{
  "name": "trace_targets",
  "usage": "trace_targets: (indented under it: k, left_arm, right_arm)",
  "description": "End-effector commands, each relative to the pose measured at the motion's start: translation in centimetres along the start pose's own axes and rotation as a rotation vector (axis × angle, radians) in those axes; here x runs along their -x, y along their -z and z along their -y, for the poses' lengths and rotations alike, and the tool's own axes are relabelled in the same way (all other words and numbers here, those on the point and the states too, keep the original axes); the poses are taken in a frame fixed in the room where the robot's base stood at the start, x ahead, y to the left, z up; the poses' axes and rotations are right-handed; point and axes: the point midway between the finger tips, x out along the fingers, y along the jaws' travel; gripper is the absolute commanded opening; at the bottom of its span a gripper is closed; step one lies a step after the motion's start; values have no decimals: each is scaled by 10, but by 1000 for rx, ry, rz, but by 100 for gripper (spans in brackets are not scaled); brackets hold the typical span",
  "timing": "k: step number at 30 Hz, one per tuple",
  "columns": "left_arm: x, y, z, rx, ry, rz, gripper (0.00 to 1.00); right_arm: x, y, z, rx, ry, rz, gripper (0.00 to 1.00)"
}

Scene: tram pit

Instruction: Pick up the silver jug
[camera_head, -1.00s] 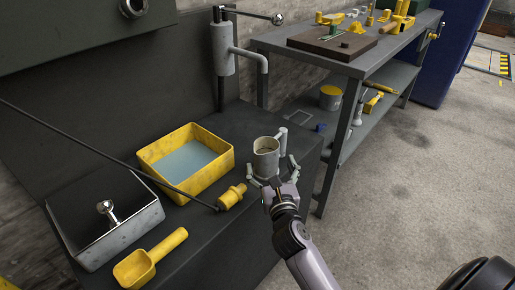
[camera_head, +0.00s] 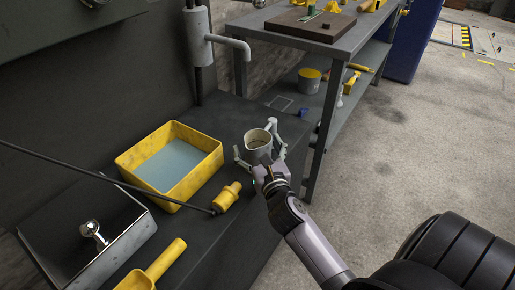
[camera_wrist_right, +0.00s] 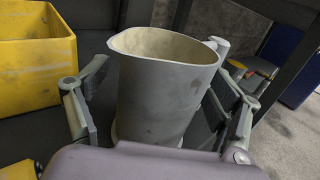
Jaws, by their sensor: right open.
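The silver jug (camera_head: 257,140) stands upright on the dark bench, its open mouth up and its handle on the far right side. In the right wrist view the jug (camera_wrist_right: 165,88) fills the middle, close to the palm. My right gripper (camera_head: 262,150) is open, with one finger on each side of the jug. In the right wrist view the gripper (camera_wrist_right: 160,110) shows a gap between the left finger and the jug; the right finger is close to the jug's side, and I cannot tell if it touches. My left gripper is not in view.
A yellow tray (camera_head: 123,162) of liquid stands left of the jug on the bench. A yellow fitting (camera_head: 226,197), a yellow scoop (camera_head: 165,262) and a metal bin (camera_head: 138,243) are nearer. A pipe (camera_head: 232,43) is behind. A shelved table (camera_head: 340,50) stands at the right.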

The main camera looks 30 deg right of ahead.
Motion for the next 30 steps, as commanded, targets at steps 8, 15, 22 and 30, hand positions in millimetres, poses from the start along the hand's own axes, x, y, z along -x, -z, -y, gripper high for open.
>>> trace_targets:
  k: [8,15,22,30]
  left_arm:
    - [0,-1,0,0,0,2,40]
    - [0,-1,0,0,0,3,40]
    - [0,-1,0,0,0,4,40]
    - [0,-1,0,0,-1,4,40]
  right_arm:
    - [0,0,0,0,0,0,68]
    - [0,0,0,0,0,0,52]
    - [0,0,0,0,0,0,37]
    - [0,-1,0,0,0,1,27]
